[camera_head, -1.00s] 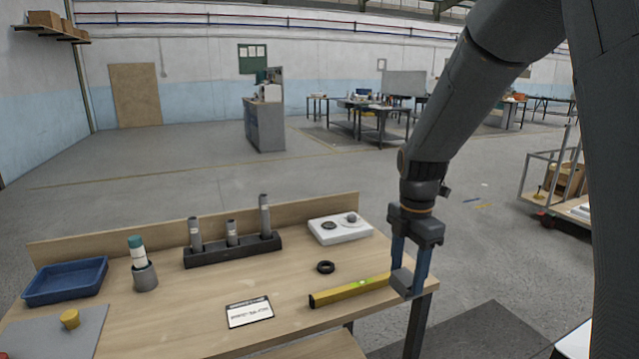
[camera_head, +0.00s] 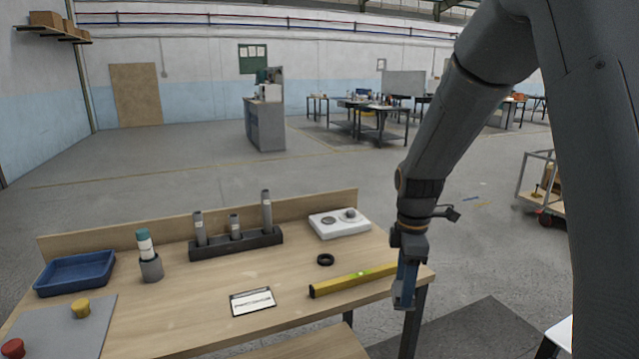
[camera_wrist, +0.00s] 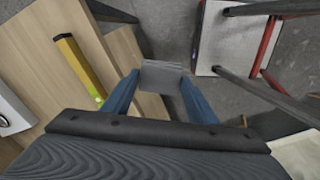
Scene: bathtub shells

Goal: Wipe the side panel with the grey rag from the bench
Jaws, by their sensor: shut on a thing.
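My gripper (camera_head: 405,290) hangs at the right front edge of the wooden bench (camera_head: 190,310). It is shut on the grey rag (camera_wrist: 161,77), a small folded grey piece held between the blue fingertips in the wrist view. In the head view, the rag is mostly hidden by the fingers. No side panel can be told for certain. A pale flat surface with a red edge (camera_wrist: 222,42) shows at the upper right of the wrist view, beyond the rag and apart from it.
A yellow spirit level (camera_head: 352,280) lies beside my gripper on the bench. A black ring (camera_head: 325,260), a white device (camera_head: 339,223), a dark rack with grey tubes (camera_head: 236,245) and a blue tray (camera_head: 76,274) stand farther left. A cart (camera_head: 545,203) is at right.

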